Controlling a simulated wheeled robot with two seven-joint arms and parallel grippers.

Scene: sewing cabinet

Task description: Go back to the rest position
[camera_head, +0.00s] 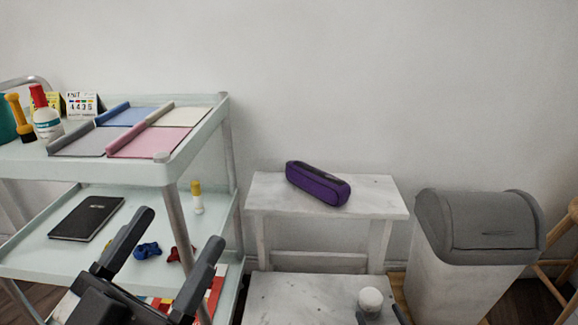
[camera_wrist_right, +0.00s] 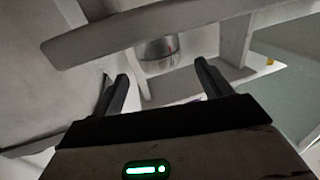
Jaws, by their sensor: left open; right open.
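My left gripper (camera_head: 180,230) is open and empty in the lower left of the head view, in front of the cart's lower shelf. My right gripper (camera_head: 380,314) shows only its fingertips at the bottom edge of the head view, just below a white round-topped object (camera_head: 371,299) on the low step. In the right wrist view my right gripper (camera_wrist_right: 161,72) is open, with a gap between its fingers. A grey, shiny round object (camera_wrist_right: 158,48) shows beyond the fingertips; the fingers are not closed on it. I cannot tell whether they touch it.
A pale two-tier cart (camera_head: 120,176) stands at left, with folded fabrics, bottles and a black notebook (camera_head: 87,218). A white step stool (camera_head: 375,195) carries a purple pouch (camera_head: 318,184) on top. A grey-lidded bin (camera_head: 480,225) stands at right. The wall behind is bare.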

